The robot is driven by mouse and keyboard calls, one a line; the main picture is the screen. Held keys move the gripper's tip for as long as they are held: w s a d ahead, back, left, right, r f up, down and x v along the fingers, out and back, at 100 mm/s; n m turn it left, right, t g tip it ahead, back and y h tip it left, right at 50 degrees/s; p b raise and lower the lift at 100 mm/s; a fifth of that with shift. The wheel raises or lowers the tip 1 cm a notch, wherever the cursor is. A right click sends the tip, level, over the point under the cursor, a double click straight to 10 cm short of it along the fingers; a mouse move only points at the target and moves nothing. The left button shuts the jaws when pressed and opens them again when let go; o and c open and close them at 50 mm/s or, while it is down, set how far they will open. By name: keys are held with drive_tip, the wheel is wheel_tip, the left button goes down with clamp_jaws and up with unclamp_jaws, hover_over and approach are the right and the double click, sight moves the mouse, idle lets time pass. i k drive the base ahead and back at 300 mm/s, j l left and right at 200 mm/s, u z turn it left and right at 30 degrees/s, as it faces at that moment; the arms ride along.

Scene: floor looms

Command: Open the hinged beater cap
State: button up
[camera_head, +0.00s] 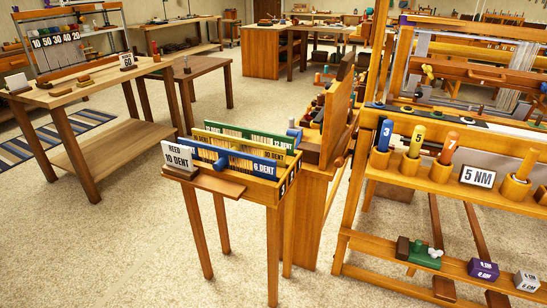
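A wooden floor loom (352,210) stands at the right, partly cut off by the picture edge. An orange wooden rail (455,69) with a dark slot or handle (487,73) runs across the loom's upper part. It may be the beater cap, but I cannot tell for sure. Pale warp threads hang above and below it. No gap or raised edge on the rail is clear at this size. My gripper is not in view.
A reed stand (235,185) with colored reeds stands left of the loom. A wooden table (85,90) is at the left. Carpet between is clear.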

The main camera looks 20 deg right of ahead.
sight(484, 78)
drive_tip(key=z, duration=1.75)
drive_tip(key=i+l+u, duration=0.25)
drive_tip(key=i+l, duration=0.5)
drive_tip(key=i, duration=0.05)
